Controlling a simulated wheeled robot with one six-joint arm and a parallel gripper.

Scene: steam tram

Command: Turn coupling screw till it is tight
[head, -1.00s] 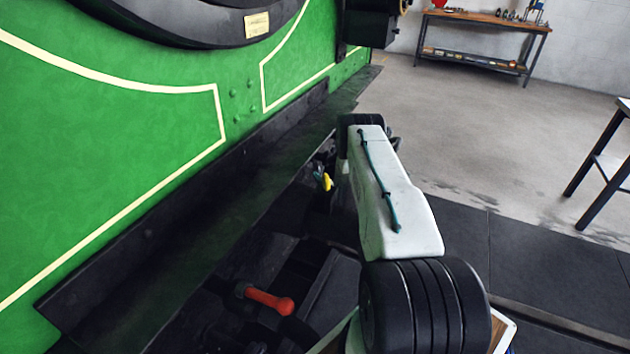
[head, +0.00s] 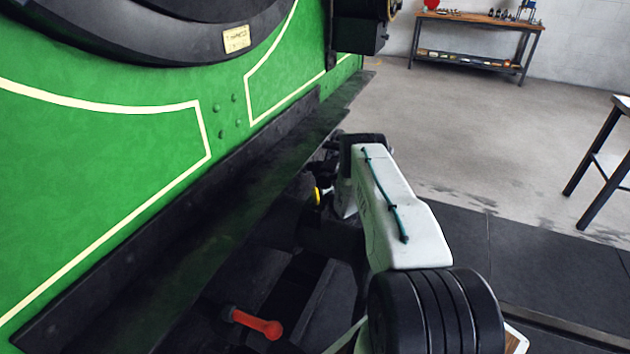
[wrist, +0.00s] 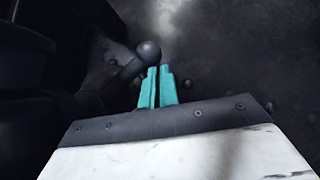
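In the wrist view, a dark ball (wrist: 148,52) on the end of a dark bar (wrist: 122,76) shows just beyond my fingertips, likely the handle of the coupling screw. The bar runs down and left into shadow. My gripper (wrist: 160,72) has two teal fingers close together with only a thin dark slit between them. They are just right of the ball and bar; I cannot tell whether they touch. In the head view my pale forearm reaches down beside the green tram's dark beam, and it hides my fingers and the screw.
A red-handled lever (head: 255,323) sticks out low under the beam (head: 190,230). A small yellow part (head: 318,195) shows beside my wrist. The green tram end (head: 100,150) walls off the left. Open floor lies right, with a workbench (head: 480,18) behind and a table (head: 600,160) at right.

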